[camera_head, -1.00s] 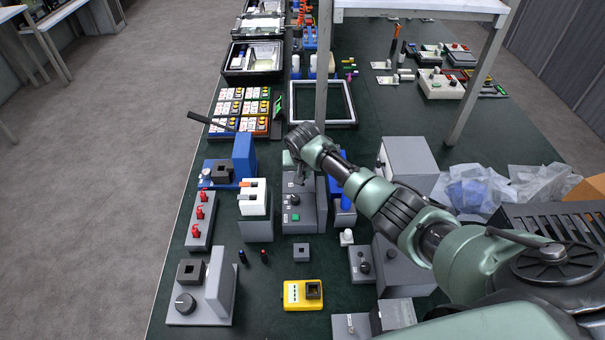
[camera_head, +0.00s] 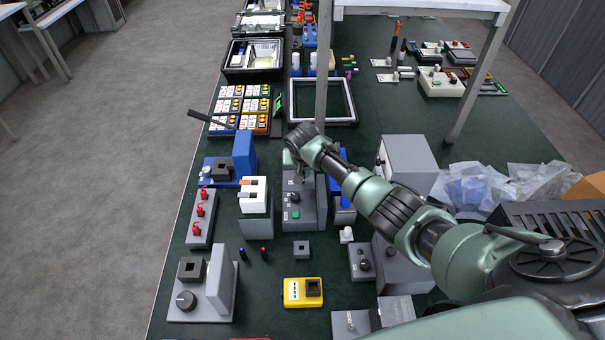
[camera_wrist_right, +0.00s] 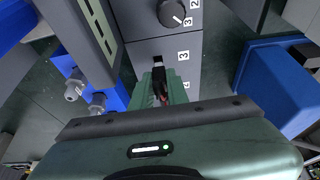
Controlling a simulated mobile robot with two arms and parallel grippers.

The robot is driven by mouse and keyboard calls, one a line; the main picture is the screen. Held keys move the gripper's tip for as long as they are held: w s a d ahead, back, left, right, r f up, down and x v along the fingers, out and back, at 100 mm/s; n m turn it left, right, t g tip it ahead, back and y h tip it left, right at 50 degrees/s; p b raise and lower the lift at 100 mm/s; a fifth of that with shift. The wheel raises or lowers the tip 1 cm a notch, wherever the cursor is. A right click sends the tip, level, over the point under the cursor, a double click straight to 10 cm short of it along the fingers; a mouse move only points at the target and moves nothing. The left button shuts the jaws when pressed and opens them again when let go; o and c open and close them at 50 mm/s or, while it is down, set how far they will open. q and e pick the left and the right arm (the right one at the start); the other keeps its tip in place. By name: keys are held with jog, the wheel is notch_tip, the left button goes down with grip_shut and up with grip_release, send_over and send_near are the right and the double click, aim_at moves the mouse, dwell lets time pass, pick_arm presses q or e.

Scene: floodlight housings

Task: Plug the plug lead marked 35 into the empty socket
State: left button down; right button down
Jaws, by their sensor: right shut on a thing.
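In the wrist view my right gripper (camera_wrist_right: 160,88) is shut on a small dark plug (camera_wrist_right: 160,80) between its green fingers. The plug is over the face of a grey panel (camera_wrist_right: 150,48) printed with numbers such as 2, 3 and 4. A small dark slot with a pale edge shows just beyond the plug's tip; I cannot tell whether the plug is in it. No marking 35 is readable. In the head view my right gripper (camera_head: 301,175) points down over the grey unit (camera_head: 296,213) with a green button. My left gripper is not in view.
A dial (camera_wrist_right: 172,12) sits on the panel, above the plug. A blue block with grey connectors (camera_wrist_right: 72,90) is to the left. In the head view a white-topped box (camera_head: 254,195), a yellow device (camera_head: 304,293) and a grey box (camera_head: 408,160) stand nearby.

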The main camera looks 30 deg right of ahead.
jog(key=shift+f+b, duration=0.7)
jog(key=shift+f, duration=0.45)
dwell(1.0)
jog(key=c, duration=1.3)
grip_release()
jog(key=shift+r, duration=0.1)
jog(key=v, duration=0.7)
jog(key=shift+s+r, duration=0.15)
jog(key=shift+r, duration=0.15)
jog(key=shift+a, duration=0.1)
